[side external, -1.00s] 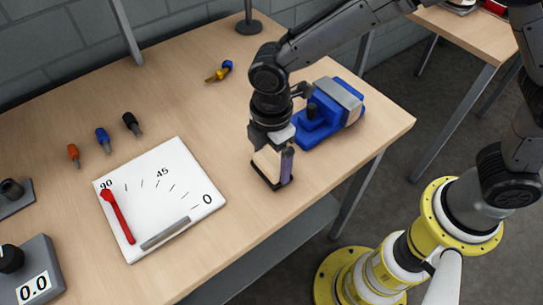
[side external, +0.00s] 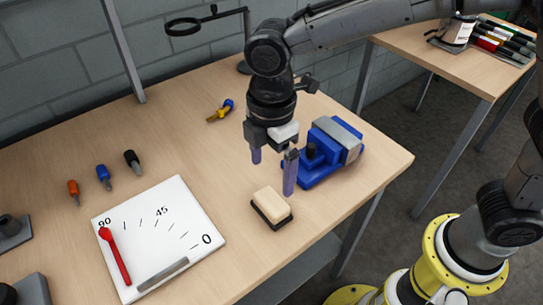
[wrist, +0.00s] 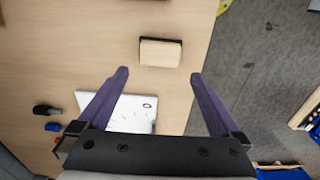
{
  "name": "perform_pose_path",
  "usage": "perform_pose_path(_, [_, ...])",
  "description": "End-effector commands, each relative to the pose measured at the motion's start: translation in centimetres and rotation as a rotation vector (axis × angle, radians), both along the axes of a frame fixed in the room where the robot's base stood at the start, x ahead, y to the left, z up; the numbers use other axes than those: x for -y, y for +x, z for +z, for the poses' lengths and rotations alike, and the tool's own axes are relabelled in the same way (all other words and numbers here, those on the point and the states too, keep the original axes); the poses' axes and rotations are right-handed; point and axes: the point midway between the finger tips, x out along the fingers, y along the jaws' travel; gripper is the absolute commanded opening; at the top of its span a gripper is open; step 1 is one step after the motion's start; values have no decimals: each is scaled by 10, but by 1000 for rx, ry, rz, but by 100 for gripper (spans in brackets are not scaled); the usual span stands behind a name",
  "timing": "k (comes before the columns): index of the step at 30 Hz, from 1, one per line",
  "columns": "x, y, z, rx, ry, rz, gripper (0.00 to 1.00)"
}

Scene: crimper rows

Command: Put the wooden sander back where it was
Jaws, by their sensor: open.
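The wooden sander (side external: 270,204), a pale wood block on a dark base, lies flat on the table near its front edge, right of the white angle board. It also shows in the wrist view (wrist: 161,52), beyond my fingertips. My gripper (side external: 273,158) is open and empty, raised above the table behind the sander, with its purple fingers apart. In the wrist view my gripper (wrist: 158,75) has nothing between its fingers. Nothing touches the sander but the table.
The white angle board (side external: 158,225) with a red pointer lies left of the sander. A blue vise (side external: 325,155) stands close to my gripper on the right. Several small screwdrivers, such as the blue one (side external: 103,172), lie farther back. The table edge is close to the sander.

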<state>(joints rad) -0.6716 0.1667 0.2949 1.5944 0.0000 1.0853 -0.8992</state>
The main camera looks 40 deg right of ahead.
Motion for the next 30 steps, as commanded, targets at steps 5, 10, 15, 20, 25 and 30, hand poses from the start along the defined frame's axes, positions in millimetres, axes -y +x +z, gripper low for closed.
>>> perform_pose_path(5, [0,0,19,0,0,0,100])
perform_pose_path(10, [0,0,24,0,0,0,100])
perform_pose_path(15, [8,0,29,9,7,-30,100])
perform_pose_path(20, [58,-6,57,66,53,-251,100])
perform_pose_path(25, [141,-38,86,163,140,-653,100])
perform_pose_path(30, [205,-88,92,262,239,-1051,100])
